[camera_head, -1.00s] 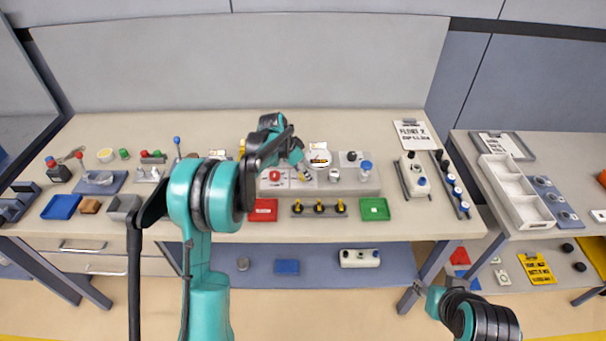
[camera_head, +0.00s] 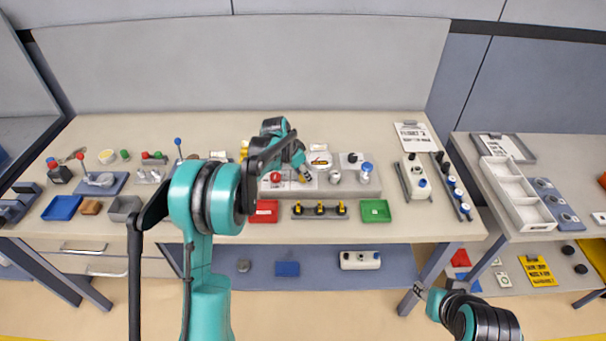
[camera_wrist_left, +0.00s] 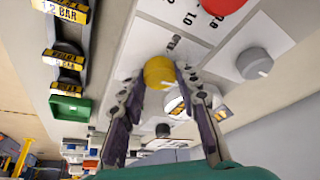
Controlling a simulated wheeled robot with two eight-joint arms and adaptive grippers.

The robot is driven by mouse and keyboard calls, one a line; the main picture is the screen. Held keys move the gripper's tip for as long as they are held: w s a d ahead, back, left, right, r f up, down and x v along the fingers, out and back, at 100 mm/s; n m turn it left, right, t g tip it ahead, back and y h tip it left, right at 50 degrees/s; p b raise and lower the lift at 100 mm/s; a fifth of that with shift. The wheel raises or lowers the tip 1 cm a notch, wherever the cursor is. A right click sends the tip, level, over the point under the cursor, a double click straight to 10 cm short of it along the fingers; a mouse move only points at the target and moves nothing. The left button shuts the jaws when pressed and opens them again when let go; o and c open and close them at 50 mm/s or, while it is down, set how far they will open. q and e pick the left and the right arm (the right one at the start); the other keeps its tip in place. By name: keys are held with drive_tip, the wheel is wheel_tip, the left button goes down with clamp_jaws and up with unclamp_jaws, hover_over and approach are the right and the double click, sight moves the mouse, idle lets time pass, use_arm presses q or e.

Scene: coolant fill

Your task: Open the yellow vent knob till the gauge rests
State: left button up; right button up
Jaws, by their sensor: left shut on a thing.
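The yellow vent knob (camera_wrist_left: 158,72) sits on the pale panel in the left wrist view, between the two fingers of my left gripper (camera_wrist_left: 162,88). The fingers are shut on it from both sides. In the head view my left gripper (camera_head: 303,176) reaches down to the panel (camera_head: 345,186), and the knob is mostly covered there. The round white gauge (camera_head: 320,160) stands just behind the gripper; its reading is too small to tell. In the left wrist view the gauge (camera_wrist_left: 176,107) is partly hidden by a finger. My right gripper (camera_head: 419,291) is low, in front of the bench; its jaws are unclear.
A red knob (camera_head: 276,177) and a grey knob (camera_wrist_left: 254,63) are close by on the panel. In front lie a red tray (camera_head: 264,211), a rack with yellow-topped parts (camera_head: 320,210) and a green tray (camera_head: 375,211).

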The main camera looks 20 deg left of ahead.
use_arm(q)
drive_tip(key=n+y, duration=0.1)
drive_tip(key=n, duration=0.3)
drive_tip(key=shift+d, duration=0.15)
drive_tip(key=n+y, duration=0.1)
drive_tip(key=n, duration=0.1)
drive_tip(key=n+y, duration=0.1)
drive_tip(key=n, duration=0.1)
drive_tip(key=shift+d+n+t, duration=0.1)
drive_tip(key=shift+n+t, duration=0.2)
drive_tip(key=n+y, duration=0.1)
drive_tip(key=n, duration=0.3)
drive_tip(key=shift+d+y, duration=0.1)
drive_tip(key=shift+y, duration=0.3)
drive_tip(key=shift+n+g+y+p, duration=0.35)
drive_tip(key=shift+n+g+y, duration=0.2)
drive_tip(key=shift+n, duration=1.15)
drive_tip(key=o, duration=1.2)
drive_tip(key=shift+c, duration=0.2)
